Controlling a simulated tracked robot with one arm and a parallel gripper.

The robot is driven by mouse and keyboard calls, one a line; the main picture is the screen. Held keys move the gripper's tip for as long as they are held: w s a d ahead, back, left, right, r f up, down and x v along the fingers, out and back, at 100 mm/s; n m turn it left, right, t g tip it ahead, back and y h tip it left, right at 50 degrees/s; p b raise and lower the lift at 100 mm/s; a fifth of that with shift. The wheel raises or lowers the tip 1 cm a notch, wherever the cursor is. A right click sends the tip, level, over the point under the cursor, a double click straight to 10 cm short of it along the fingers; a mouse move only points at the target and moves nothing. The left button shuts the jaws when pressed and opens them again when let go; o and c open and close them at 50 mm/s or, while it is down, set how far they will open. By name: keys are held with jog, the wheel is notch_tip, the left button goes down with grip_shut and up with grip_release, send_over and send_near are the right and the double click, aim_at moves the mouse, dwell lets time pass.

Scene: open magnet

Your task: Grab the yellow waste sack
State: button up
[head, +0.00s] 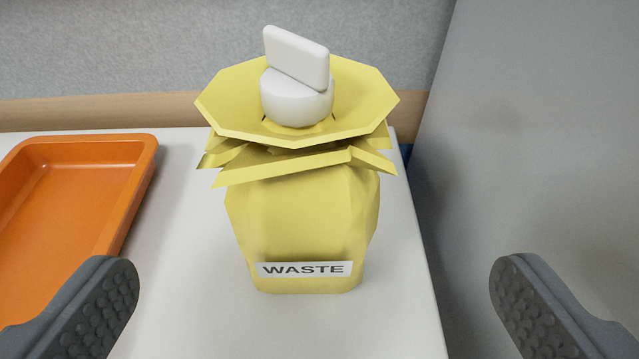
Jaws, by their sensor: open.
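The yellow waste sack (302,220) stands upright on a white table in the head view, a little left of the middle. It has a flared yellow collar, a white knob with a flat upright tab (297,75) on top, and a label reading WASTE low on its front. My gripper (314,305) is open, with one dark padded finger at the lower left and one at the lower right. The fingers are wide apart and empty. The sack shows between them, farther from the camera, and neither finger appears to touch it.
An orange tray (143,180) lies on the white table (185,225) left of the sack. A grey wall or panel (530,130) rises close beyond the table's right edge. A grey speckled surface (130,45) with a wooden strip (110,110) is behind. Bare table lies in front of the sack.

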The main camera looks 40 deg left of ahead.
aim_at(299, 200)
jog(key=x, duration=0.6)
jog(key=shift+a+r, duration=0.1)
jog(key=shift+a, duration=0.3)
jog(key=x, duration=0.4)
jog(key=shift+f, duration=0.25)
jog(key=shift+w+a+f, duration=0.15)
jog(key=shift+w+a, duration=0.1)
jog(key=shift+w, duration=0.05)
jog(key=c, duration=1.1)
